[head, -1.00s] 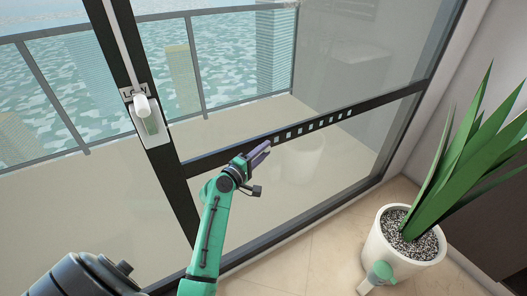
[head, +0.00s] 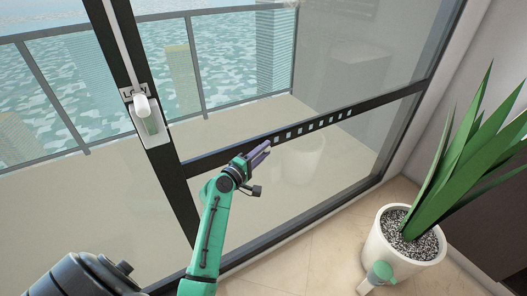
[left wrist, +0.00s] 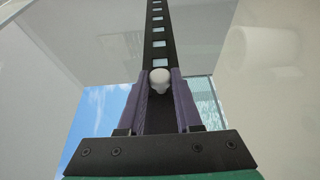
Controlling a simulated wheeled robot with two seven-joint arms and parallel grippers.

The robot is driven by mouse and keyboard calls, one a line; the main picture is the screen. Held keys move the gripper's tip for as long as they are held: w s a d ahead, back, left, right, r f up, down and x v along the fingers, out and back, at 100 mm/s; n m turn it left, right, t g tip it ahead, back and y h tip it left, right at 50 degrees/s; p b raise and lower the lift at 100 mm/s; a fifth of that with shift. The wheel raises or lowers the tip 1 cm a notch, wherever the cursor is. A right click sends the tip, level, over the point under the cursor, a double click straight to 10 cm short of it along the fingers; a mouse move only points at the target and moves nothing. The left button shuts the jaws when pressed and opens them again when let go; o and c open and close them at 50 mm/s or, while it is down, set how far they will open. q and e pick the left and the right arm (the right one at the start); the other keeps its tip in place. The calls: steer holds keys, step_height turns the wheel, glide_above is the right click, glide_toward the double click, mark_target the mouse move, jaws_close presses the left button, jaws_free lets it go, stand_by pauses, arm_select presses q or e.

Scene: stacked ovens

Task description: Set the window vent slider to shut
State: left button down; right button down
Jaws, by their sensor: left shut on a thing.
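The vent slider is a dark bar (head: 385,101) with a row of several small square openings, set across the glass window. In the left wrist view the bar (left wrist: 158,20) runs up the middle, with its openings showing light. A small round white knob (left wrist: 160,76) sits on the bar between my fingertips. My left gripper (head: 262,149) is at the left end of the row of openings, its purple fingers shut on the knob. It also shows in the left wrist view (left wrist: 160,80), one finger on each side of the knob. In the head view the fingers mostly hide the knob.
A white latch handle (head: 146,112) is on the dark frame at left. A potted plant (head: 400,247) stands on the floor at right, with a small green and white object (head: 381,272) beside it. Glass lies above and below the bar. A balcony railing is outside.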

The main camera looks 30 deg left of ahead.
arm_select(q)
steer(key=shift+f, duration=0.1)
steer(key=shift+w+d, duration=0.4)
steer(key=shift+w, duration=0.25)
steer(key=shift+w+d, duration=0.35)
steer(key=shift+w, duration=0.25)
steer(key=c, duration=0.8)
jaws_free()
steer(key=shift+o, duration=1)
steer(key=shift+w, duration=0.15)
steer(key=s+a+b, duration=0.2)
steer(key=s, duration=1.2)
steer(key=shift+s, duration=0.25)
